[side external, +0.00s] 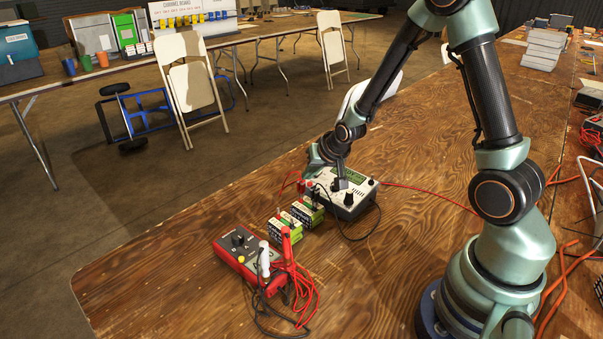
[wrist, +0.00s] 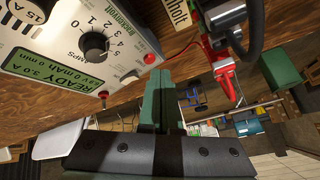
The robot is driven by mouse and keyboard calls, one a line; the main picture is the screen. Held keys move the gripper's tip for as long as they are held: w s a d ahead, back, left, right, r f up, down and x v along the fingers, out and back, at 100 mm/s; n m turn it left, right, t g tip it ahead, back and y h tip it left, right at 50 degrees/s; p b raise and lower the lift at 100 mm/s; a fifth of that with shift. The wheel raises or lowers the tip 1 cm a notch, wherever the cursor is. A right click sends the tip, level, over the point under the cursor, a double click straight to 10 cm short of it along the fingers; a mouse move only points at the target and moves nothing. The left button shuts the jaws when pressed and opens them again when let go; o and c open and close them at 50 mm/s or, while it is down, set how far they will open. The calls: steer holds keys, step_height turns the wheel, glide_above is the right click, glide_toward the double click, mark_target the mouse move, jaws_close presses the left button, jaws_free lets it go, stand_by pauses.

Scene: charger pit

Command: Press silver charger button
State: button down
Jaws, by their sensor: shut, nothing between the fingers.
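The charger (side external: 352,200) is a pale box with a green display and dark knobs, standing on the wooden table in the side view. In the wrist view its face (wrist: 52,40) fills the upper left, with a lit display (wrist: 48,75) reading READY 3.0 A and a black amps knob (wrist: 94,43). My gripper (side external: 340,182) is shut and empty, pointing down at the charger. Its green fingertips (wrist: 159,76) are beside that edge; contact cannot be told.
Green and white battery packs (side external: 296,217) stand left of the charger, with red clips and leads around them. A red meter (side external: 240,258) with coiled probe leads lies nearer the front left. A red cable (side external: 430,191) runs right from the charger. Bare table lies at the front.

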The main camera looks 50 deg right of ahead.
steer(key=shift+f, duration=0.35)
steer(key=shift+f, duration=0.35)
stand_by(0.6)
steer(key=shift+r, duration=0.15)
steer(key=shift+a+r, duration=0.1)
steer(key=shift+r, duration=0.5)
steer(key=shift+a+r, duration=0.25)
steer(key=shift+r, duration=1)
steer(key=shift+a+r, duration=0.2)
steer(key=shift+r, duration=1.05)
steer(key=shift+r, duration=0.1)
